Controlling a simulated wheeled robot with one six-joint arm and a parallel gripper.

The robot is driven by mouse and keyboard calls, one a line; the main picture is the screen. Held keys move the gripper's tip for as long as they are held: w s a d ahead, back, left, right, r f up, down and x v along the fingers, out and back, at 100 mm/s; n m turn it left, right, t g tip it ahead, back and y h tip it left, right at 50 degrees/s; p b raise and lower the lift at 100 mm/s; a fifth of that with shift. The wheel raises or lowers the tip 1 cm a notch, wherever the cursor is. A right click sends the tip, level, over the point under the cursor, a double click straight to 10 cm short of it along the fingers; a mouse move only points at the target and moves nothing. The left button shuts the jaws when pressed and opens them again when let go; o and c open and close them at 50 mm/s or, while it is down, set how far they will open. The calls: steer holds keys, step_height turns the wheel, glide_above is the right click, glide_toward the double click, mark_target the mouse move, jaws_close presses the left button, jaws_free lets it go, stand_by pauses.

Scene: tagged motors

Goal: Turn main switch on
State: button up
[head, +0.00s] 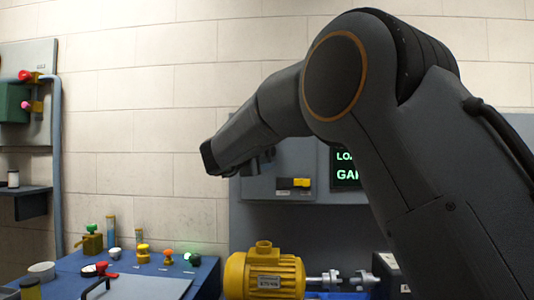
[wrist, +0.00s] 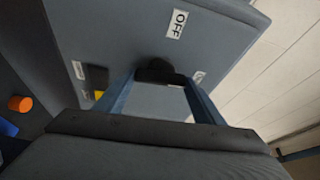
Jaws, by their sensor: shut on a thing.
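The main switch (wrist: 158,72) shows in the wrist view as a black knob on a grey panel (wrist: 110,25). A white OFF label (wrist: 176,24) is beside it, and a second small label by the right finger is too small to read. My gripper (wrist: 160,78) has its two blue-grey fingers on either side of the knob and is shut on it. The fingers hide part of the knob. In the head view my gripper (head: 250,165) is at the left part of the grey panel (head: 262,187), and my arm hides the switch.
Below stand a yellow motor (head: 264,273) and a blue bench (head: 205,274) with coloured knobs. My arm covers the right side of the head view.

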steer(key=shift+m+g, duration=0.3)
steer(key=shift+m, duration=0.3)
steer(key=o, duration=1.1)
steer(key=shift+c, duration=0.2)
steer(key=b+v, duration=0.1)
steer(key=v, duration=0.6)
steer(key=shift+s+b, duration=0.35)
steer(key=shift+b, duration=0.05)
steer(key=shift+a, duration=0.2)
